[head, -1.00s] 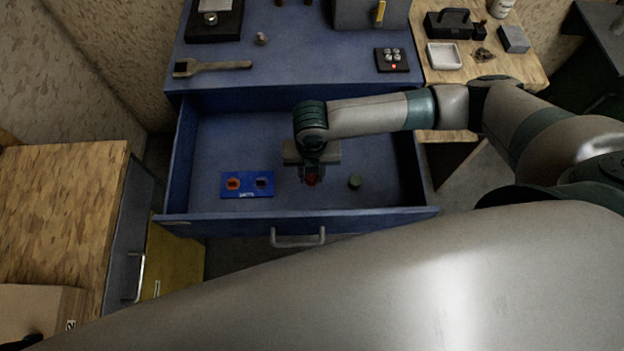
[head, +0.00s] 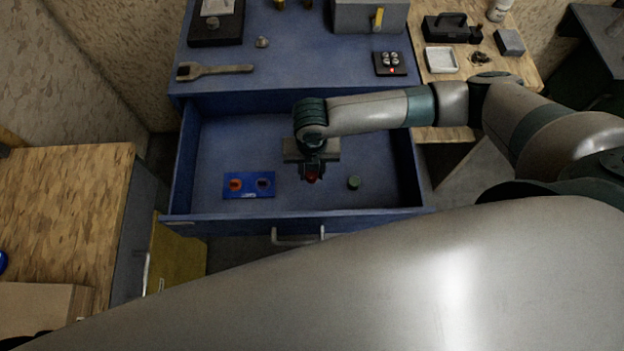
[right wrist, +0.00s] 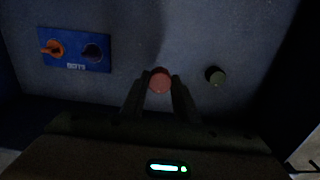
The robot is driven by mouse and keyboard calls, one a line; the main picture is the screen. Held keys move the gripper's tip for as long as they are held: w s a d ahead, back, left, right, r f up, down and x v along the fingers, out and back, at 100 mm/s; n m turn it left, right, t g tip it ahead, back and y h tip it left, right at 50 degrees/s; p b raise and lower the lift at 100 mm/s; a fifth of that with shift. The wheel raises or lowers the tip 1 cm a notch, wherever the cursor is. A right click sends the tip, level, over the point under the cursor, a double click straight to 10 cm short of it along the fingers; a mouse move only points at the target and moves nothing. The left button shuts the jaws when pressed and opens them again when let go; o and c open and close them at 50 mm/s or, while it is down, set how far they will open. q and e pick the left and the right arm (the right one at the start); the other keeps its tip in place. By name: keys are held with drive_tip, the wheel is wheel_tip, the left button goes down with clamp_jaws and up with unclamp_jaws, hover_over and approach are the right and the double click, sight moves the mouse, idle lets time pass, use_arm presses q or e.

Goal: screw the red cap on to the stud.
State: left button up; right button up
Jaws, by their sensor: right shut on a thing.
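The red cap (head: 312,177) is between the fingertips of my right gripper (head: 311,172), which is shut on it over the open drawer. In the right wrist view the red cap (right wrist: 160,80) shows between the two fingers of my right gripper (right wrist: 160,92). A blue plate (head: 249,194) lies on the drawer floor to the left, with an orange-red piece (head: 235,185) and a dark round piece (head: 263,183) on it; I cannot tell which is the stud. The plate (right wrist: 78,65) also shows in the right wrist view. My left gripper is not in view.
A dark green cap (head: 354,182) stands on the drawer floor right of my gripper. The drawer's front wall (head: 290,215) rises near it. A wrench (head: 215,70) and a small button box (head: 391,63) lie on the blue bench top behind.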

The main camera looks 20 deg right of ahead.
drive_tip(key=shift+r+p, duration=0.8)
drive_tip(key=shift+r, duration=0.3)
drive_tip(key=shift+o, duration=0.7)
drive_tip(key=shift+c, duration=0.5)
